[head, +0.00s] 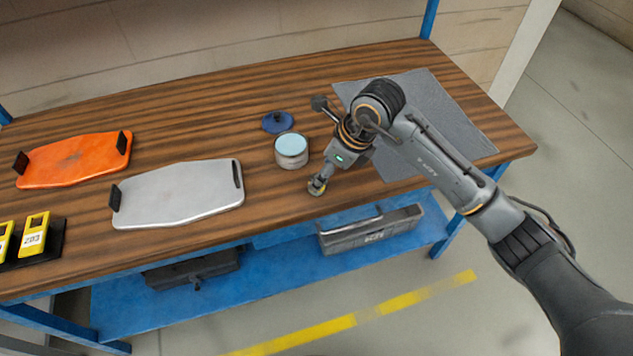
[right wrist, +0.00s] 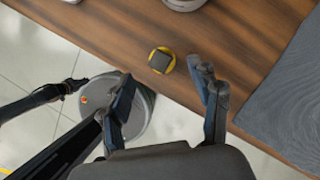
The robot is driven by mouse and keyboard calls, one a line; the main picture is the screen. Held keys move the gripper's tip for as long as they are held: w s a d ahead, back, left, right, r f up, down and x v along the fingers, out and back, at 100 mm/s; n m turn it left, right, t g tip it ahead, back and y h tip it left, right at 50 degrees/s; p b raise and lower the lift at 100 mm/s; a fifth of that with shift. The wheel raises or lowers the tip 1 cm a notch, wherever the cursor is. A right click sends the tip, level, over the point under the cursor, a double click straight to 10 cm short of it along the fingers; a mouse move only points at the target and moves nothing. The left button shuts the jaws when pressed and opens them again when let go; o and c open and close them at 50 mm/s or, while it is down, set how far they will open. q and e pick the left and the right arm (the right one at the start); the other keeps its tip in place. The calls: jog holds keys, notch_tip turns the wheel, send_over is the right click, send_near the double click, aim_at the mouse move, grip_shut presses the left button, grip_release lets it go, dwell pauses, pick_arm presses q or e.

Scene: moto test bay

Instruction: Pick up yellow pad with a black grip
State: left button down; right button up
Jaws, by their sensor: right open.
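The small round yellow pad with a square black grip (right wrist: 161,61) lies on the wooden table near its front edge, in the right wrist view. My right gripper (right wrist: 164,80) is open, with the pad just beyond and between its two fingertips; nothing is held. In the head view my right gripper (head: 318,186) points down at the table's front edge and mostly covers the pad, with only a hint of yellow showing. Whether the fingers touch the pad cannot be told. My left gripper is not seen in the head view.
A light-blue-topped tin (head: 291,152) and a dark blue pad (head: 278,122) stand left of the gripper. A grey mat (head: 440,110) lies right. A silver tray (head: 180,195), an orange tray (head: 75,160) and yellow devices (head: 34,235) are further left. A toolbox (head: 370,230) sits on the lower shelf.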

jog(key=p+x, duration=0.1)
jog(key=x, duration=0.3)
jog(key=shift+w+f, duration=0.1)
jog(key=shift+w+a+f, duration=0.1)
jog(key=shift+a+f, duration=0.1)
jog(key=shift+f, duration=0.3)
jog(key=c, duration=1)
jog(key=shift+c, duration=0.6)
jog(key=shift+r, duration=0.1)
jog(key=shift+r, duration=0.6)
jog(key=s+d+r+b, duration=0.3)
jog(key=s+d+r, duration=0.1)
jog(key=s+r, duration=0.7)
jog(key=shift+s+d+r, duration=0.2)
jog(key=shift+s+r, duration=0.15)
jog(key=shift+s, duration=0.85)
